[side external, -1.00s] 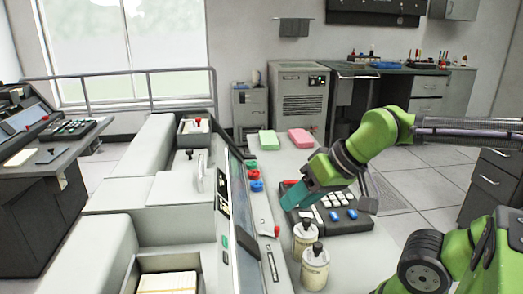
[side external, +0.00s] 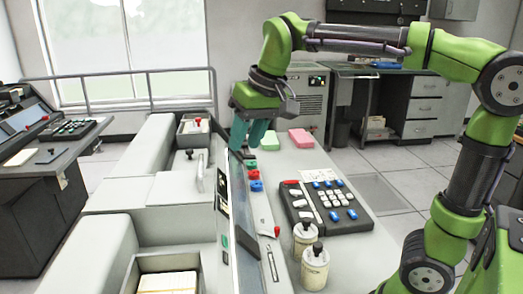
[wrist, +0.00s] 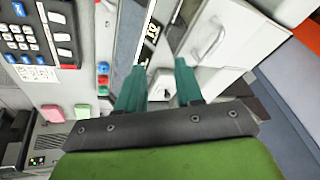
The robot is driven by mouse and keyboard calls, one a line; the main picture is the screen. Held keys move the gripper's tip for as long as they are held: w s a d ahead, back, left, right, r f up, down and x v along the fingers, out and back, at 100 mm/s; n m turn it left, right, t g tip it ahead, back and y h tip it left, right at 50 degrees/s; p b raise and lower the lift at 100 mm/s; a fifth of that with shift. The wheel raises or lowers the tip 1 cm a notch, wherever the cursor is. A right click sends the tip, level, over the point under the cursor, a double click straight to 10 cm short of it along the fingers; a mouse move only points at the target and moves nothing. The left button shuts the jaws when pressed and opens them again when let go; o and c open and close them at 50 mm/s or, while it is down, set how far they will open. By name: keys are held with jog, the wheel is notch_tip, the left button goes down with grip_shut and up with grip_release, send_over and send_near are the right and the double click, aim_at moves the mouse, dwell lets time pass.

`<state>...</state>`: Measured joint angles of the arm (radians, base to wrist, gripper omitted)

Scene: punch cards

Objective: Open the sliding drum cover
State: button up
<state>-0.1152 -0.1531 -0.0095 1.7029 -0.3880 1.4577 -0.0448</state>
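The pale grey drum cover (side external: 172,191) lies on the machine left of centre, with a white bar handle (side external: 200,172) at its right edge. In the wrist view the cover (wrist: 240,40) and its handle (wrist: 213,42) are at the upper right. My gripper (side external: 247,142) is open and empty, teal fingers pointing down. In the side view it shows to the right of and higher than the handle, apart from it. The wrist view shows the gripper (wrist: 158,72) with a clear gap between its fingers.
A keypad unit (side external: 325,207), two bottles (side external: 314,268), a green block (side external: 269,141) and a pink block (side external: 300,137) stand on the right counter. Coloured buttons (side external: 254,175) line the machine's edge. A card tray (side external: 168,282) is at the front.

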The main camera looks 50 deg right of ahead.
jog(key=w+a+r+m+g+h, duration=0.1)
jog(key=w+a+r+m+g, duration=0.1)
jog(key=w+r, duration=0.45)
notch_tip(320, 180, up, 7)
jog(key=m+y, duration=0.1)
jog(key=m, duration=0.3)
send_over(200, 167)
jog(key=s+d, duration=0.2)
jog(key=d, duration=0.1)
jog(key=shift+g+y, duration=0.3)
jog(key=shift+y, duration=0.1)
jog(key=a+f, duration=0.1)
jog(key=f, duration=0.4)
jog(key=w+f, duration=0.1)
jog(key=f, duration=0.5)
jog(key=a+f, duration=0.1)
jog(key=f, duration=0.4)
jog(key=shift+w+a+f, duration=0.2)
jog(key=shift+a+f, duration=0.15)
jog(key=shift+c, duration=0.2)
grip_shut()
